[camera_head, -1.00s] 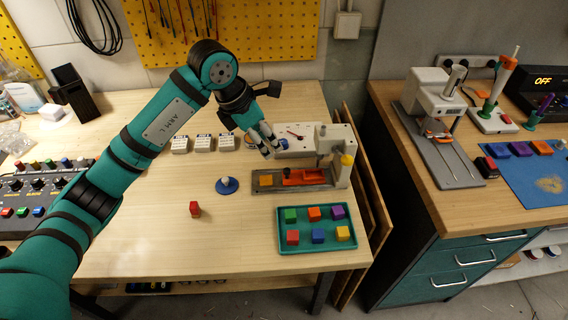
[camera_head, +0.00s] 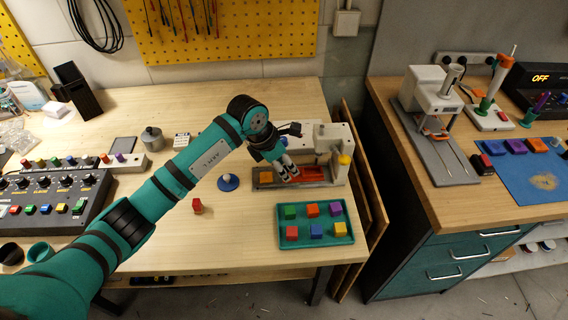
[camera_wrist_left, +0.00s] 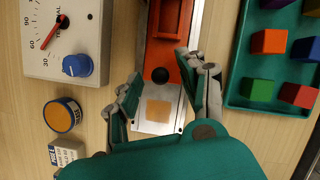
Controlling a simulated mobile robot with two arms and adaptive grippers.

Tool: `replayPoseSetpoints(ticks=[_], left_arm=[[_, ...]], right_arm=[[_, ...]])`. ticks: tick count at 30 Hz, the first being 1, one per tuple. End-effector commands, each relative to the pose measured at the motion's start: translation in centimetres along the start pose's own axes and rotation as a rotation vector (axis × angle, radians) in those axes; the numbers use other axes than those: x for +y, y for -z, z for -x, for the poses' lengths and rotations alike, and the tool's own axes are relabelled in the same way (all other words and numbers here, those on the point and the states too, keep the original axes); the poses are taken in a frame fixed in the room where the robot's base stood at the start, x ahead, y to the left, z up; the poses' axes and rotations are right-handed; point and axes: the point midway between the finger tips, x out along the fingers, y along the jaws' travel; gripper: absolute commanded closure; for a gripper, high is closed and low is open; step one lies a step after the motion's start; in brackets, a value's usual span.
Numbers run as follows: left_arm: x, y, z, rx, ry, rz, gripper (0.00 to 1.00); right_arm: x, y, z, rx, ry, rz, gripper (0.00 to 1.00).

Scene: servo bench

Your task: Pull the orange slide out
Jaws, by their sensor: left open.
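The orange slide (camera_head: 313,173) lies in the grey bed of a small machine (camera_head: 338,152) at the back right of the bench. In the left wrist view the orange slide (camera_wrist_left: 164,50) shows with a black round knob (camera_wrist_left: 160,75) at its near end. My left gripper (camera_head: 290,174) is over the left part of the slide. In the left wrist view my left gripper (camera_wrist_left: 162,72) is open, one finger on each side of the knob, with gaps to it. I cannot tell how far above it the fingertips are. My right gripper is not in view.
A tan square (camera_wrist_left: 158,110) marks the bed near the knob. A green tray (camera_head: 287,241) with several coloured cubes lies just in front of the machine. A white dial box (camera_wrist_left: 73,35) with a blue knob is beside the bed. A red block (camera_head: 197,205) stands left.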

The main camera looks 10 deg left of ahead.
Motion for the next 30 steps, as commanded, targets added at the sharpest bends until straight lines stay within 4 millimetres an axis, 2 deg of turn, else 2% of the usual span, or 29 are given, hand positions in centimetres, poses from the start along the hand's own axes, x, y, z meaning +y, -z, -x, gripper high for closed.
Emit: replayPoseSetpoints(ticks=[1,10,22,30], left_arm=[[0.0,0.0,0.0,0.0,0.0,0.0,0.61],[0.0,0.0,0.0,0.0,0.0,0.0,1.0],[0.2,0.3,0.1,0.001,-0.002,0.0,1.0],[2.4,5.0,1.8,0.004,-0.005,0.001,1.0]], right_arm=[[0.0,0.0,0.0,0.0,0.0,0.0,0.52],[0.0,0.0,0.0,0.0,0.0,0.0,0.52],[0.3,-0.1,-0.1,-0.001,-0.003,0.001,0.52],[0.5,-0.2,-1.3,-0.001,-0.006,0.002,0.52]])
